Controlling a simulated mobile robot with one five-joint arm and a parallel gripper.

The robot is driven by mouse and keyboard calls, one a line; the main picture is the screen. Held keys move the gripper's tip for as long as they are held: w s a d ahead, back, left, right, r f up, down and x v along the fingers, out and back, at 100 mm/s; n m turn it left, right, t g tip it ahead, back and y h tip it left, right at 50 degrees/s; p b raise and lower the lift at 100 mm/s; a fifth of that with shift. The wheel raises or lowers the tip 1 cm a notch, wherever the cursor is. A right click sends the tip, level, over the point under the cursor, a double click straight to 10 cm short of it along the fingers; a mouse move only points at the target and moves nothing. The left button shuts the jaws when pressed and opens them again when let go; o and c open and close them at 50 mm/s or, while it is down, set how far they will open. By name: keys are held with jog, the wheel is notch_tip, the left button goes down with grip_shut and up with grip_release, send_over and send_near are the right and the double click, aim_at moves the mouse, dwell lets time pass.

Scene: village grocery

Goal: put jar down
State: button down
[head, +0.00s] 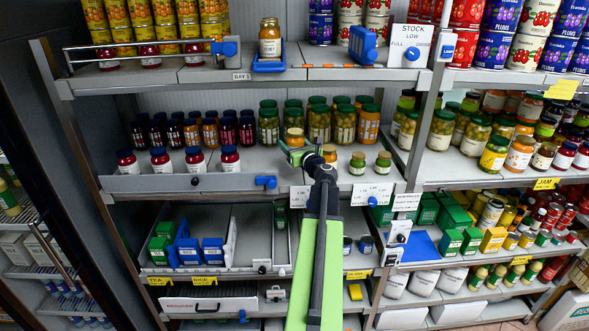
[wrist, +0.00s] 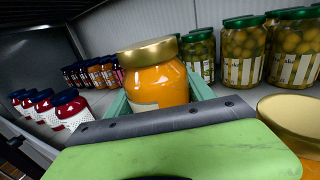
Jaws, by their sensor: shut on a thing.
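The held jar (head: 294,137) has orange contents and a gold lid, and it stands upright. In the wrist view the jar (wrist: 158,85) sits between the green fingers of my gripper (wrist: 158,100). In the head view my gripper (head: 297,153) reaches over the middle shelf (head: 258,160), shut on the jar. The jar's lower part is hidden by the gripper, so I cannot tell whether it touches the shelf. A similar gold-lidded jar (head: 330,153) stands to the right; its lid (wrist: 292,114) shows close by in the wrist view.
Tall green-lidded jars (head: 319,122) stand behind, with dark-lidded jars (head: 190,132) to the left. Several red jars (head: 229,158) line the front left edge. Small jars (head: 357,163) stand at right. Bare shelf lies between the red jars and my gripper.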

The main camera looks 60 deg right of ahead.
notch_tip(320, 180, down, 3)
jog(key=shift+d+r+b, duration=0.1)
jog(key=shift+b, duration=0.4)
jog(key=shift+s+r, duration=0.15)
jog(key=shift+s, duration=0.1)
notch_tip(320, 180, down, 4)
jog(key=b, duration=0.3)
jog(key=shift+w+b, duration=0.1)
jog(key=shift+b, duration=0.3)
jog(key=shift+r, duration=0.25)
jog(key=shift+f, duration=0.1)
jog(key=c, duration=0.8)
grip_release()
jog(key=shift+f, duration=0.15)
jog(key=shift+c, duration=0.2)
jog(key=o, duration=0.5)
jog(key=shift+c, duration=0.2)
